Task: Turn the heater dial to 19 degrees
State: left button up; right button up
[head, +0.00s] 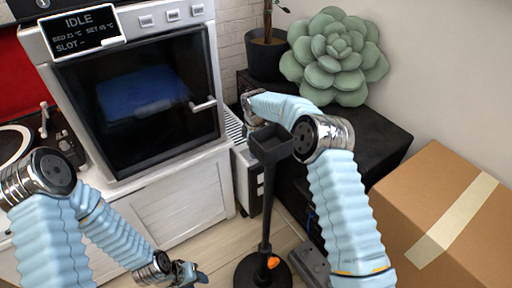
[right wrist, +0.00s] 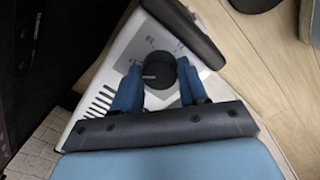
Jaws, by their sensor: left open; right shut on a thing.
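The heater is the white box (head: 243,170) standing between the white cabinet and the black unit. In the right wrist view its pale top panel (right wrist: 122,62) carries a round black dial (right wrist: 158,71) with a light mark on it. My right gripper (right wrist: 160,78) has its two blue fingers closed on either side of the dial. The markings around the dial are too small to read. In the head view my right arm reaches over the heater and the dial cannot be made out. My left gripper (head: 188,274) is open and empty, low at the front, away from the heater.
A black stand (head: 266,200) with a small tray rises in front of the heater, close to my right arm. A printer-like machine (head: 135,85) reading IDLE sits on the white cabinet (head: 170,208). A cardboard box (head: 440,205) stands at right. A succulent (head: 335,55) sits behind.

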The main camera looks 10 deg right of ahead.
jog(key=shift+m, duration=2)
jog(key=o, duration=1.1)
jog(key=shift+c, duration=0.2)
jog(key=shift+r, duration=0.15)
notch_tip(320, 180, up, 14)
jog(key=p, duration=0.8)
jog(key=shift+s+a+f, duration=0.25)
jog(key=shift+s+a, duration=0.05)
jog(key=shift+a, duration=0.05)
